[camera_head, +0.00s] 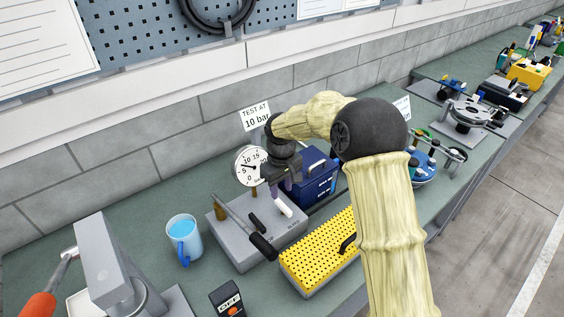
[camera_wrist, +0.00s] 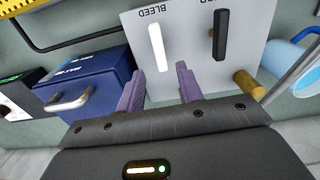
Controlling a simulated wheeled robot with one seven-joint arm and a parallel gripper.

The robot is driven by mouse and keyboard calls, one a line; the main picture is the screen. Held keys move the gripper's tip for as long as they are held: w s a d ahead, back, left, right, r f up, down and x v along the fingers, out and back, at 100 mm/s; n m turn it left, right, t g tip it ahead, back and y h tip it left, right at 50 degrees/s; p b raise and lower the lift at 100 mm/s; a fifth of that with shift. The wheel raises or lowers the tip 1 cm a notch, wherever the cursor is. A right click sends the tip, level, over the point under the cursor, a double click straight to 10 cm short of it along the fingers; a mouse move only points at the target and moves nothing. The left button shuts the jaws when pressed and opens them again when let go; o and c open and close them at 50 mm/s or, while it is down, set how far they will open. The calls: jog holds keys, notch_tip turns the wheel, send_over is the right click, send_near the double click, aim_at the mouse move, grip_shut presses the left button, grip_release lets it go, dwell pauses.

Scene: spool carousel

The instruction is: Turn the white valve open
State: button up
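The white valve handle (camera_head: 283,208) is a short bar on the top of a grey test block (camera_head: 232,252). In the wrist view the white valve handle (camera_wrist: 158,47) lies beside the upside-down label "BLEED". A black valve handle (camera_wrist: 219,37) is to its right, with a partly cut-off label. My gripper (camera_head: 284,177) is above the block at its back. In the wrist view my gripper (camera_wrist: 160,72) is open and empty, its two purple fingers apart. The white handle shows between and just beyond the fingertips. I cannot tell whether they touch it.
A pressure gauge (camera_head: 249,165) stands behind the block, and a black-gripped lever (camera_head: 262,246) crosses its front. A blue box (camera_head: 322,183) and a yellow perforated box (camera_head: 310,262) are to the right. A blue mug (camera_head: 183,240) stands left. My arm hides part of the bench.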

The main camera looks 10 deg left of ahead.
aim_at(284, 204)
notch_tip(284, 204, up, 12)
jog(key=b, duration=0.1)
jog(key=shift+f+b, duration=0.15)
jog(key=shift+b, duration=0.15)
jog(key=shift+d, duration=0.1)
jog(key=s+d+f+m+t, duration=0.1)
jog(key=s+d+f+m, duration=0.1)
jog(key=s+d, duration=0.4)
jog(key=s+d+f+m, duration=0.3)
jog(key=s+d, duration=0.4)
jog(key=d, duration=0.5)
jog(key=s+d+f+m+t, duration=0.1)
jog(key=s+d+f+m, duration=0.1)
jog(key=s+d+m, duration=0.2)
jog(key=s+d, duration=0.3)
jog(key=d, duration=0.1)
jog(key=shift+d+f+m+t, duration=0.3)
jog(key=shift+d+f+m, duration=0.05)
jog(key=shift+d+m, duration=0.05)
